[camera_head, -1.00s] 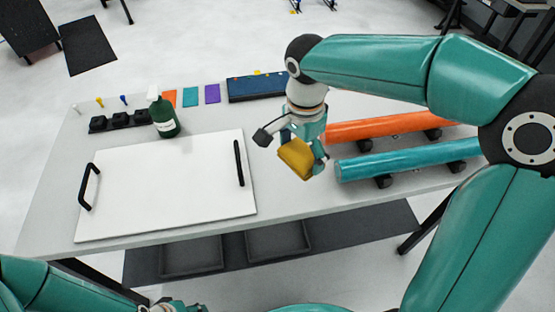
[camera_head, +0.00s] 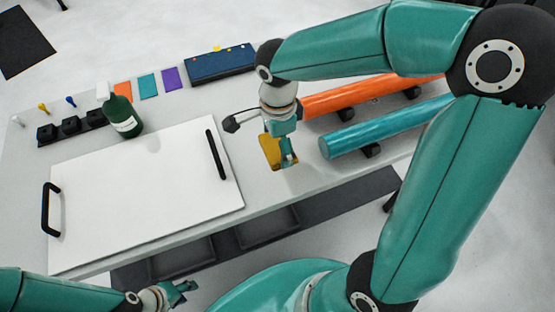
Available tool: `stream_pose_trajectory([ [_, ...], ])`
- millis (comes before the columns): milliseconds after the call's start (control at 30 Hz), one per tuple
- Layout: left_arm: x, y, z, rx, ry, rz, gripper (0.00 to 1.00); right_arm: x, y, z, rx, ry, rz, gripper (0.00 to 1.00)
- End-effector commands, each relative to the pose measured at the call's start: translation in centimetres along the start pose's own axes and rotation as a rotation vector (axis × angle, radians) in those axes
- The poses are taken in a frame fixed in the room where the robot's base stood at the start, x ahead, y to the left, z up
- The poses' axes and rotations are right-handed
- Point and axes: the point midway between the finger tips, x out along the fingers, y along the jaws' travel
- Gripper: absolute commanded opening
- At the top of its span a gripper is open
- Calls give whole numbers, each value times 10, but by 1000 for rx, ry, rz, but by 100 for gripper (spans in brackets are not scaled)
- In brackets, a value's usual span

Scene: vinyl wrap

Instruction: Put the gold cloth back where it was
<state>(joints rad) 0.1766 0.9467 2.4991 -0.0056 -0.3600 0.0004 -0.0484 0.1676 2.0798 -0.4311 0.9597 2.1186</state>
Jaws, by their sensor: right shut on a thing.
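The gold cloth (camera_head: 268,151) is a small yellow-gold block-like piece, partly hidden behind my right gripper. My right gripper (camera_head: 280,158) is shut on it, between the white board and the teal roll. The cloth looks at or just above the grey table top; I cannot tell whether it touches. My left gripper (camera_head: 178,292) is low in the view, off the table's front edge and far from the cloth. Its fingers are small in view, and I see nothing between them.
A white board (camera_head: 135,190) with black handles fills the table's left. A green spray bottle (camera_head: 122,115) stands behind it. A teal roll (camera_head: 385,125) and an orange roll (camera_head: 360,94) lie on black supports to the right. A dark blue box (camera_head: 222,65) sits at the back.

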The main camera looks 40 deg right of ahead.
Motion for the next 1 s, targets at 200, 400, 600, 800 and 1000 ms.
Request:
stream_pose_trajectory([
  [200, 2, -1, 0, 0, 0, 0, 40, 26, 0, 0, -1, 0, 0, 60],
  [400, 4, -1, 0, 0, 1, 0, 40, 46, 0, 1, -3, 1, 3, 60],
  [600, 5, -2, 0, 0, 1, 0, 40, 69, 0, 1, -3, 0, 1, 60],
  [800, 5, -2, 0, 0, 1, 0, 40, 70, -1, 1, -4, -1, -2, 60],
  [1000, 8, -3, 0, 0, 0, 0, 40, 72, -1, 1, -4, -1, -2, 94],
])
